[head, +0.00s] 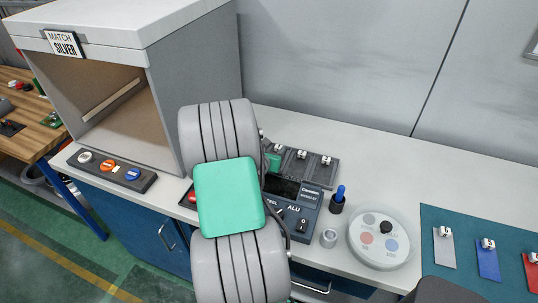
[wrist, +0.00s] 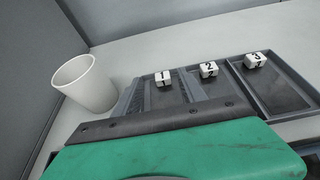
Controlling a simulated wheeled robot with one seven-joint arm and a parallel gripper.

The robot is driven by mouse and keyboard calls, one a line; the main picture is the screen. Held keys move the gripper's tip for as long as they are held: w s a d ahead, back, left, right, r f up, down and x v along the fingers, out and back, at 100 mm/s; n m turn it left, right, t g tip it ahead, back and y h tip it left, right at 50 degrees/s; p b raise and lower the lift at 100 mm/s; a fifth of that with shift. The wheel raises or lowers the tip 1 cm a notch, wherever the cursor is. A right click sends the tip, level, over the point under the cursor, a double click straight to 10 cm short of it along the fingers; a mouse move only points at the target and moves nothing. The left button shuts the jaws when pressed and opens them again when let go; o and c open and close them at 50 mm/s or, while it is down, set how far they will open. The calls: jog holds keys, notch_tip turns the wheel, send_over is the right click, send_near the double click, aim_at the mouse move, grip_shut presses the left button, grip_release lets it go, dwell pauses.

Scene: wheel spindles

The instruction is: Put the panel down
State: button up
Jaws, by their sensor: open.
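My gripper (wrist: 160,92) is open over the tray marked 1, with a grey ridged finger on each side of it in the wrist view. No panel can be made out between the fingers; the tray floor there is dark. The green housing and dark bar of my gripper hide the near part of the tray. In the head view my arm hides most of the gripper. A grey panel (head: 444,249), a blue panel (head: 487,263) and a red panel (head: 531,272) lie side by side on a teal mat (head: 432,217), each with a white tag.
Trays marked 2 (wrist: 224,90) and 3 (wrist: 282,90) adjoin. A white cup (wrist: 84,84) stands left of them. The head view shows a booth (head: 195,85) marked MATCH SILVER, a button box (head: 110,170), an ALU meter (head: 296,210), a blue-topped probe (head: 339,195) and a round dish (head: 382,263).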

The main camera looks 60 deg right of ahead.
jog(key=v, duration=0.6)
jog(key=w+a+r+m+t+y, duration=0.1)
jog(key=w+a+r+m+y, duration=0.15)
jog(key=w+a+m, duration=0.45)
jog(key=w+a+r+m+t+y, duration=0.1)
jog(key=w+a+m+t+y, duration=0.15)
jog(key=w+a, duration=0.4)
jog(key=a+r+m+y, duration=0.35)
jog(key=a+m, duration=0.25)
jog(key=a, duration=1.1)
jog(key=s+a+r+m+y, duration=0.1)
jog(key=s+a+m+y, duration=0.1)
jog(key=a, duration=0.5)
jog(key=s+a+r+m+g+y, duration=0.1)
jog(key=s+a+r+m+y, duration=0.1)
jog(key=a, duration=0.6)
jog(key=s+y, duration=0.1)
jog(key=s, duration=0.1)
jog(key=shift+s, duration=0.3)
jog(key=shift+g, duration=0.25)
jog(key=shift+c, duration=0.6)
